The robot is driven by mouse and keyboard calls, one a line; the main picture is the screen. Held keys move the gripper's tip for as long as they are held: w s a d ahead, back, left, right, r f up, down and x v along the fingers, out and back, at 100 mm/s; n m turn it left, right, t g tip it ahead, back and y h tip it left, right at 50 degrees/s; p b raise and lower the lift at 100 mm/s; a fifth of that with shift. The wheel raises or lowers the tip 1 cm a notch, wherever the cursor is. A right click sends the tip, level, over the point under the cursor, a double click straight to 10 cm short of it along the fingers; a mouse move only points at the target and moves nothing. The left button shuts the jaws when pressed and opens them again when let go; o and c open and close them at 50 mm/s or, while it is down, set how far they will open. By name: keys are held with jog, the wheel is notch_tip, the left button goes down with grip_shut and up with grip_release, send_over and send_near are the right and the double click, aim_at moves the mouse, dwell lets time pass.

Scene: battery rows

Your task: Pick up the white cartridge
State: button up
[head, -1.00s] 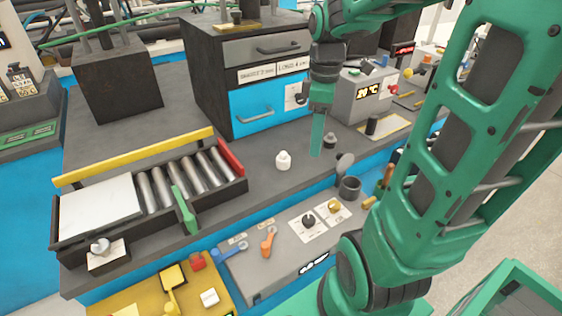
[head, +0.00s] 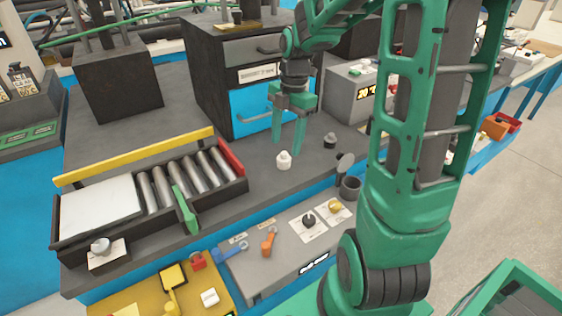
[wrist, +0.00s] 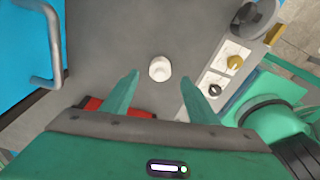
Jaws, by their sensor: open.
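The white cartridge (head: 283,160) stands upright on the grey bench top, in front of the blue-drawered cabinet. It also shows in the wrist view (wrist: 160,69), slightly beyond the fingertips and roughly centred between them. My gripper (head: 287,148) is open and empty, pointing down above and just behind the cartridge in the head view. In the wrist view its two green fingers (wrist: 160,76) are spread wide, with the cartridge apart from both. Whether the fingertips are at the cartridge's height I cannot tell.
A dark knob-like piece (head: 330,141) stands right of the cartridge, with a dark cup (head: 350,187) nearer the bench edge. A roller tray (head: 243,184) lies to the left. The cabinet (head: 250,108) with its drawer handle rises behind. The bench around the cartridge is clear.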

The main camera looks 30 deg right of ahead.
aim_at(284, 153)
jog(key=shift+a+f, duration=0.25)
jog(key=shift+f, duration=1.1)
jog(key=shift+a+f, duration=0.2)
jog(key=shift+f, duration=1.15)
jog(key=c, duration=1.1)
jog(key=shift+r, duration=0.1)
notch_tip(284, 153, up, 24)
jog(key=shift+f, duration=0.1)
